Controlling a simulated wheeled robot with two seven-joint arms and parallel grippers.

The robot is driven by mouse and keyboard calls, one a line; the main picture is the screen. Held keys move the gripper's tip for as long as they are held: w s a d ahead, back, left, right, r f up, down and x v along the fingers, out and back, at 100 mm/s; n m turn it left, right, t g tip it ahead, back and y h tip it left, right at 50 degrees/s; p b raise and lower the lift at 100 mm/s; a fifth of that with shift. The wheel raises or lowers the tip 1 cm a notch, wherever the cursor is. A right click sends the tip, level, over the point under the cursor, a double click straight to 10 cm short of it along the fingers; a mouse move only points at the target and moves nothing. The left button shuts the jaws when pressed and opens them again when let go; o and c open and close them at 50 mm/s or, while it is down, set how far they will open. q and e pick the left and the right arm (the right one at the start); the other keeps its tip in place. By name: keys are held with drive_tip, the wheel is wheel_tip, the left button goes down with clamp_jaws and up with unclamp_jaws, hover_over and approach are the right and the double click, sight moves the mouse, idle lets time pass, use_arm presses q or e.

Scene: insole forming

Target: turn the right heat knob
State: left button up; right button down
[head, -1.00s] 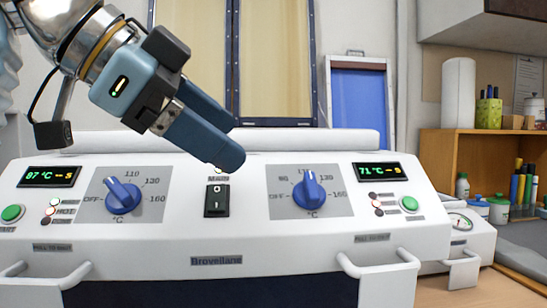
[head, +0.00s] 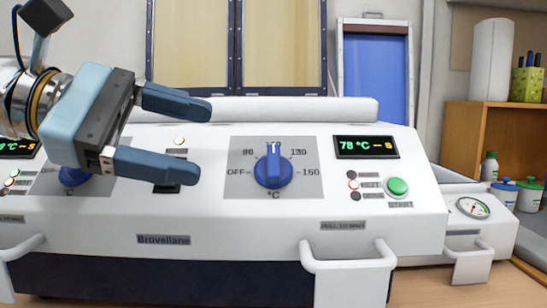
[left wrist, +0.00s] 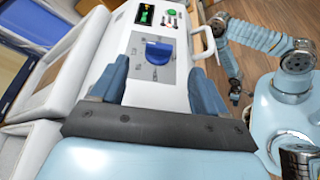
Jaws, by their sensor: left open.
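The right heat knob (head: 273,168) is blue and sits on a grey dial plate (head: 240,186) on the white machine's front. Its grip points roughly straight up, between the 80 and 130 marks. My left gripper (head: 198,140) is open and empty, to the left of the knob, with its fingers pointing right and apart from it. In the left wrist view the knob (left wrist: 158,52) shows ahead, between and beyond the open fingers of the left gripper (left wrist: 158,67). The left heat knob (head: 73,177) is mostly hidden behind my left gripper.
Right of the knob are a green display (head: 366,147) reading about 78 °C and a green start button (head: 397,187). A white handle (head: 348,264) sticks out below. The black main switch (head: 167,188) is partly covered by my lower finger. A gauge (head: 473,208) stands at right.

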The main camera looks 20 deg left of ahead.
sight(272, 159)
use_arm(q)
drive_tip(key=x, duration=1)
drive_tip(key=shift+w+d, duration=0.1)
drive_tip(key=shift+d, duration=0.1)
drive_tip(key=c, duration=1)
drive_tip(key=shift+o, duration=0.2)
drive_tip(key=shift+m, duration=0.3)
drive_tip(key=m+g, duration=0.2)
drive_tip(key=g, duration=0.1)
drive_tip(key=shift+m+g+y, duration=0.3)
drive_tip(key=shift+g+y, duration=0.1)
drive_tip(key=shift+m+g+y, duration=0.9)
drive_tip(key=shift+m+g, duration=0.4)
drive_tip(key=shift+g, duration=0.3)
drive_tip(key=shift+f, duration=0.1)
